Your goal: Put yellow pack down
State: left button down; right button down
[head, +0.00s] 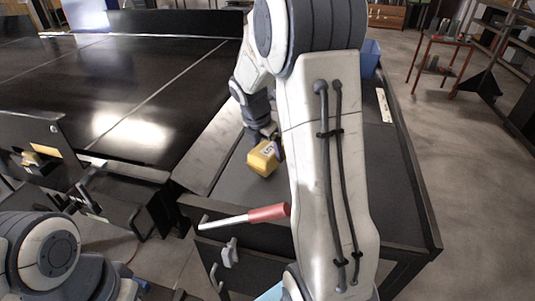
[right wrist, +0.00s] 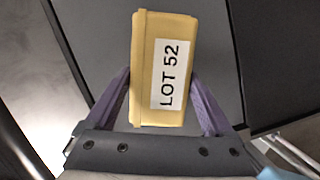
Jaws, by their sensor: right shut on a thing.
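The yellow pack (head: 261,160) is a small box, held in my right gripper (head: 275,147) over the dark grey tabletop (head: 232,178). In the right wrist view the pack (right wrist: 145,70) sits between the two purple fingers of the gripper (right wrist: 160,100), and its white label reads LOT 52. The fingers are shut on its sides near its lower end. I cannot tell whether the pack touches the surface below. My left gripper is not in view; only part of my left arm shows at the lower left.
A red-and-white handle (head: 255,215) sticks out at the table's front. A blue bin (head: 370,58) stands at the table's far end, partly behind my arm. A red-framed stand (head: 442,42) is at the back right.

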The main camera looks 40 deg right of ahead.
jog(key=shift+f, duration=1.2)
grip_release()
jog(key=shift+f, duration=0.1)
